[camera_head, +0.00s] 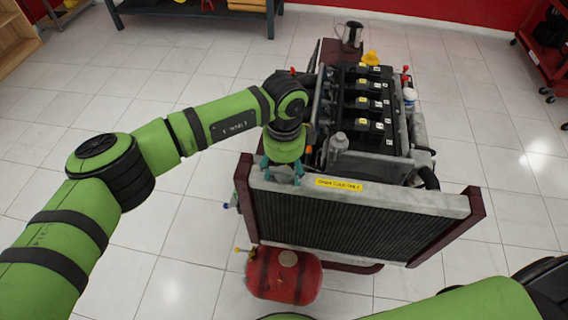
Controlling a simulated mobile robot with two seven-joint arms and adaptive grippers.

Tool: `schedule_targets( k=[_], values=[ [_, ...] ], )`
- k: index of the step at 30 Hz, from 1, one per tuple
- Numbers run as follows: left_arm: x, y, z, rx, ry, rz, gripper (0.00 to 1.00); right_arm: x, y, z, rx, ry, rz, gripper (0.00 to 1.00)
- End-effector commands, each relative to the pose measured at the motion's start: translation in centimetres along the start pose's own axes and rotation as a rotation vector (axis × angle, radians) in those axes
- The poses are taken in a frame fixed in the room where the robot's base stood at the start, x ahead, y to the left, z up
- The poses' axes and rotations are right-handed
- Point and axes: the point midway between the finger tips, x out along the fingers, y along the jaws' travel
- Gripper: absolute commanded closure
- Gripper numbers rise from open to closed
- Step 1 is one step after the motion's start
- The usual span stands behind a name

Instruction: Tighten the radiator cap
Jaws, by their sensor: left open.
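The radiator (350,222) stands at the front of the engine trainer, with a grey top tank and a yellow label (338,184) on it. My left gripper (282,178) points down over the left end of the top tank. Its teal fingers are apart. I cannot make out the radiator cap; the left gripper covers that end of the tank. A small grey fitting (338,142) stands up just behind the tank. My right gripper is out of view; only part of my right arm shows at the bottom right.
The engine (372,105) with black coils and yellow marks sits behind the radiator. A red tank (284,276) lies low in front. A grey jug (351,36) stands at the back. A red cart (545,45) is at the far right. The tiled floor around is mostly clear.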

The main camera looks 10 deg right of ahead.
Motion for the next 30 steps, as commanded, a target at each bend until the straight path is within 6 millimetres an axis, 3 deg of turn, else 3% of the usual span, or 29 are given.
schedule_targets(
  k=[4,5,6,9,20,30],
  values=[
    [0.0,0.0,0.0,0.000,0.000,0.000,0.34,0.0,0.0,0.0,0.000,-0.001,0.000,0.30],
    [0.0,0.0,0.0,0.000,0.000,0.000,0.42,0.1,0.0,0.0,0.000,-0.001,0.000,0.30],
    [0.0,0.0,0.0,0.000,0.000,0.000,0.58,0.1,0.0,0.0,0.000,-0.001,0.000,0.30],
    [0.0,0.0,0.0,0.000,0.000,0.000,0.90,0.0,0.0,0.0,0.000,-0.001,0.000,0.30],
    [0.2,0.0,0.0,0.026,0.000,-0.001,0.90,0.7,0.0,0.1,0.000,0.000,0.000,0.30],
    [0.6,-0.1,0.0,0.226,-0.001,-0.003,0.90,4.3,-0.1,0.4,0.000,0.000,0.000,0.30]
  ],
)
